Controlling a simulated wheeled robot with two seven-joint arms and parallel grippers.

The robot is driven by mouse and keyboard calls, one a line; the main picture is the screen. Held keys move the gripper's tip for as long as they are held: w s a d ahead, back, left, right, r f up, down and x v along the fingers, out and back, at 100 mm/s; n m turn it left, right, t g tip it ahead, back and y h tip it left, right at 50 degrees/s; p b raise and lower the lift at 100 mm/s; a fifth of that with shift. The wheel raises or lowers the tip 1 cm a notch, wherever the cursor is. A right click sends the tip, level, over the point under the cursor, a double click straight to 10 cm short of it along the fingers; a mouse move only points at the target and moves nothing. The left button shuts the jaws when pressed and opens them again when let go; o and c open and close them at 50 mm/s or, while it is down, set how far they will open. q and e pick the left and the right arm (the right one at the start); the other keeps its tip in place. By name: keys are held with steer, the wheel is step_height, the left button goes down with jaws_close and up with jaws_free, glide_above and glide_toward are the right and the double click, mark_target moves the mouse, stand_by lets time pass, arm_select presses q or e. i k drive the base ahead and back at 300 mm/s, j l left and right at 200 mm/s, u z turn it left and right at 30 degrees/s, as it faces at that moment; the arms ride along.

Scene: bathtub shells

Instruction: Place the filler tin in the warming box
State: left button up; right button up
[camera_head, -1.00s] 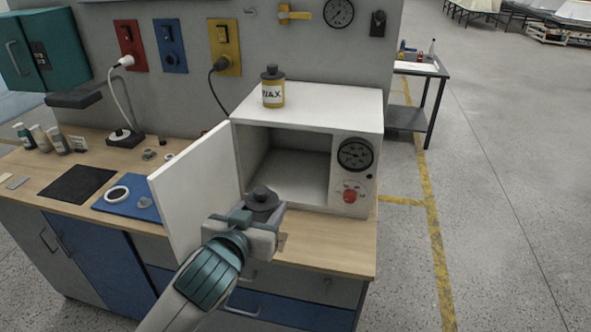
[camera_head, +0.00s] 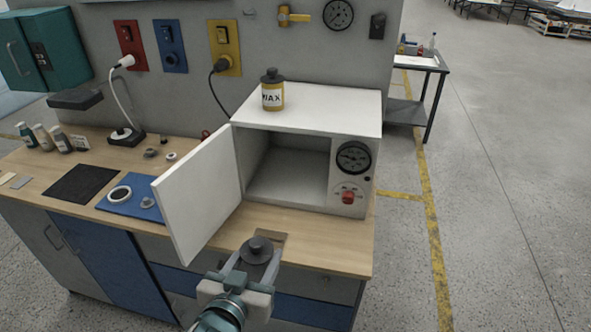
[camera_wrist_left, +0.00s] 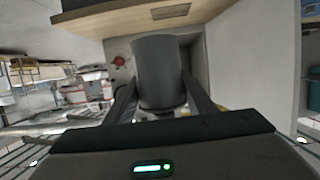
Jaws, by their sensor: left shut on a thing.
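The filler tin (camera_head: 257,246), dark grey with a small knob on its lid, is held by my left gripper (camera_head: 254,264), which is shut on it. The tin is in front of the warming box, near the bench's front edge. The tin (camera_wrist_left: 160,72) stands between the two fingers in the left wrist view, its far side hidden. The white warming box (camera_head: 352,205) stands on the bench with its door (camera_head: 200,193) swung open to the left. Its visible interior is empty. My right gripper is not in view.
A yellow WAX bottle (camera_head: 272,90) stands on top of the box. A dial and red knob (camera_head: 348,197) are on its right front. A blue mat (camera_head: 125,200) with small parts lies left of the door. The wooden bench in front of the box is mostly clear.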

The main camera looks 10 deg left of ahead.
mark_target(304, 172)
steer(key=i, duration=0.95)
